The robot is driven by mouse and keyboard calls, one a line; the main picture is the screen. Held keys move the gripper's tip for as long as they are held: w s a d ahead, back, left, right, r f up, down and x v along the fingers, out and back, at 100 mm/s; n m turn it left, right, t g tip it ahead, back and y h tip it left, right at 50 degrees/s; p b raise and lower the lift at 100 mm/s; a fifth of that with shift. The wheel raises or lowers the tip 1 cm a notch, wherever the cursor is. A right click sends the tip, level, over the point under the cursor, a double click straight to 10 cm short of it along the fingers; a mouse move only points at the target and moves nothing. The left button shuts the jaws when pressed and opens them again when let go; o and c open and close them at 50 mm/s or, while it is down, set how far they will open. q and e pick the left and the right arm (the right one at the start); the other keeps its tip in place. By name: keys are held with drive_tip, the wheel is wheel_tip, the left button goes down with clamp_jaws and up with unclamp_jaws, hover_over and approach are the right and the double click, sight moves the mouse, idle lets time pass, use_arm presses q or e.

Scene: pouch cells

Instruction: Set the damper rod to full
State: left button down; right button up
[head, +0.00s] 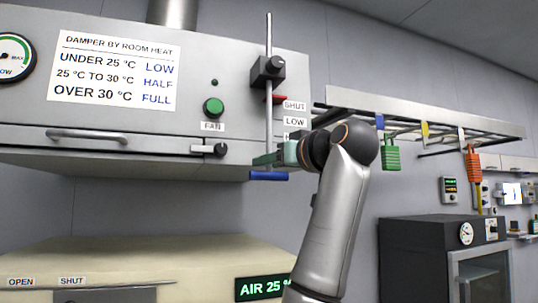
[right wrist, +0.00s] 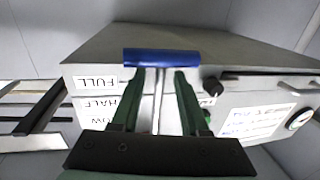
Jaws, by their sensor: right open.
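The damper rod (head: 268,120) hangs upright through a black clamp block (head: 267,70) on the hood front. A red pointer (head: 279,99) on it is beside the SHUT label (head: 295,105), at its upper edge. A blue crossbar handle (head: 268,176) is at the rod's lower end; it also shows in the right wrist view (right wrist: 162,57). My right gripper (head: 265,160) is open just above the handle, with the rod between its green fingers (right wrist: 160,85). It hides part of the lower labels in the head view; FULL (right wrist: 97,82) and HALF show in the right wrist view.
A sign (head: 116,72) lists LOW, HALF and FULL by room heat. A display (head: 262,288) reads AIR 25, partly hidden by my arm. A rack (head: 440,118) with hanging colored tags is at right. A hood handle (head: 87,136) and a black knob (head: 221,149) stick out left.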

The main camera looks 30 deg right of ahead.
drive_tip(key=shift+w, duration=0.5)
clamp_jaws()
idle(1.2)
